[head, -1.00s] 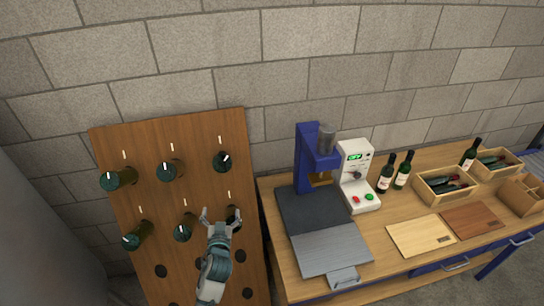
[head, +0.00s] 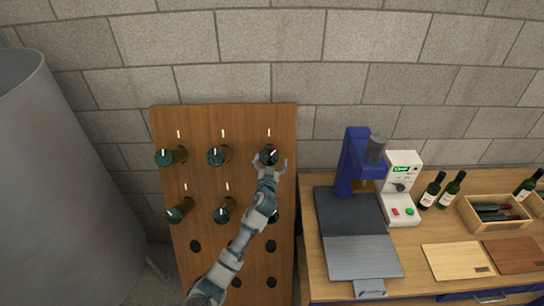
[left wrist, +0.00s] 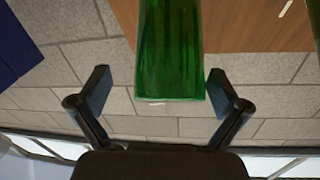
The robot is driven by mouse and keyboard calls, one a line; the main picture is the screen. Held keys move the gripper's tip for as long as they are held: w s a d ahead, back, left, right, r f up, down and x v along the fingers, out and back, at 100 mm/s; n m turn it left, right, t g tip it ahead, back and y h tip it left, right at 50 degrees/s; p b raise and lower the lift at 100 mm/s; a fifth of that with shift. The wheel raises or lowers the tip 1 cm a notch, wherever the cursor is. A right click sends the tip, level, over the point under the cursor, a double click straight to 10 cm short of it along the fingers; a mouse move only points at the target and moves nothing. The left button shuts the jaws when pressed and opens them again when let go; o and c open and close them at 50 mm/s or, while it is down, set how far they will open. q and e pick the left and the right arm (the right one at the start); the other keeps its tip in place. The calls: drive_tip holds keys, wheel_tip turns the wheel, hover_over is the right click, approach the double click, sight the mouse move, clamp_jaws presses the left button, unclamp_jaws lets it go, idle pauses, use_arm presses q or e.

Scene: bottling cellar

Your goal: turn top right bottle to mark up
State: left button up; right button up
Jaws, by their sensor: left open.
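The top right bottle (head: 268,154) is dark green and sticks out of the wooden rack (head: 285,118), its end towards me. A short pale mark shows on its end, and a white line stands on the board above it. My left gripper (head: 270,166) is open just below and in front of this bottle. In the left wrist view the green bottle (left wrist: 170,50) lies between the two spread fingers of the gripper (left wrist: 161,88), with gaps on both sides. A small pale mark shows at its near edge. My right gripper is not in view.
Other bottles stick out beside it, such as the top middle one (head: 218,156), and below it, partly behind my arm. Lower holes are empty. A workbench (head: 420,285) with a blue machine (head: 352,160) stands to the right; a grey tank (head: 60,190) to the left.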

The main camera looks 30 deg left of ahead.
use_arm(q)
drive_tip(key=shift+w+a+f, duration=0.2)
drive_tip(key=shift+w+a, duration=0.55)
drive_tip(key=shift+a, duration=0.15)
drive_tip(key=shift+w+a+f, duration=0.1)
drive_tip(key=shift+a+f, duration=0.05)
drive_tip(key=shift+a, duration=0.35)
drive_tip(key=shift+d+r, duration=0.2)
drive_tip(key=shift+d, duration=0.45)
drive_tip(key=c, duration=0.9)
drive_tip(key=shift+c, duration=1.3)
drive_tip(key=shift+a, duration=0.1)
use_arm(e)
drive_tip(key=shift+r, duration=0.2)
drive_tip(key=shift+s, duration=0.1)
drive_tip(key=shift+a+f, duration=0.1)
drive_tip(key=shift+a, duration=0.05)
